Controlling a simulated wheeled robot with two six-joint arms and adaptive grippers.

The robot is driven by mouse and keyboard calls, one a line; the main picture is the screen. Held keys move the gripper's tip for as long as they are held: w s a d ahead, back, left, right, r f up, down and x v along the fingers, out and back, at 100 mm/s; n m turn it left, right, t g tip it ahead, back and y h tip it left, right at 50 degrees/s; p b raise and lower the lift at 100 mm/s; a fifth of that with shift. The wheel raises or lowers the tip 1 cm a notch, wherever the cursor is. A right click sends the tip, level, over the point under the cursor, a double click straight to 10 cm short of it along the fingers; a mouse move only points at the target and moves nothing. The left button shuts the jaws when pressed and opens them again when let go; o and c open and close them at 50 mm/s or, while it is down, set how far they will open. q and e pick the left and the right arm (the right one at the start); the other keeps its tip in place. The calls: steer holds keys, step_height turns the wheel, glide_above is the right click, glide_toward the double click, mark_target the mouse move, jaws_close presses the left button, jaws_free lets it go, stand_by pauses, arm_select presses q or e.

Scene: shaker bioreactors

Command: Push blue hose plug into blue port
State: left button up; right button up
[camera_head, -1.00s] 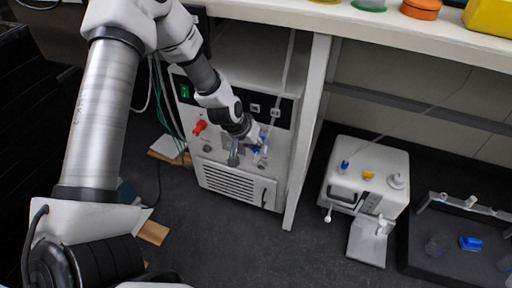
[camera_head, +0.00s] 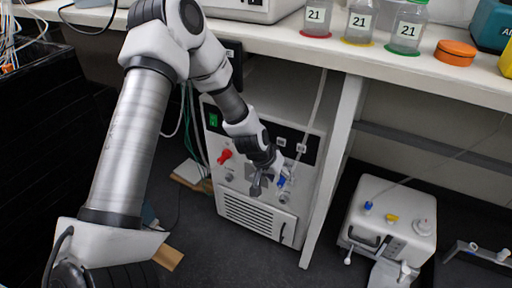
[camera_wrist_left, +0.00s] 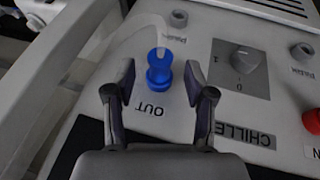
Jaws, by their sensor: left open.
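The blue hose plug (camera_wrist_left: 160,68) is at the port above the "OUT" label on the chiller front, with a pale hose running off it. How deep it sits in the port cannot be told. It also shows in the head view (camera_head: 281,181), small beside the gripper. My left gripper (camera_wrist_left: 160,84) is open, with one finger on each side of the plug and gaps to both. In the head view the left gripper (camera_head: 268,183) is close to the chiller front (camera_head: 262,217). My right gripper is not in view.
A grey knob (camera_wrist_left: 243,60) and a bare port (camera_wrist_left: 179,18) are near the gripper. The bench leg (camera_head: 333,165) stands just right of the chiller. A white pump unit (camera_head: 393,210) is on the floor further right.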

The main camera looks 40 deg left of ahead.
arm_select(q)
steer(key=s+a, duration=0.4)
steer(key=s, duration=0.7)
steer(key=shift+s, duration=0.3)
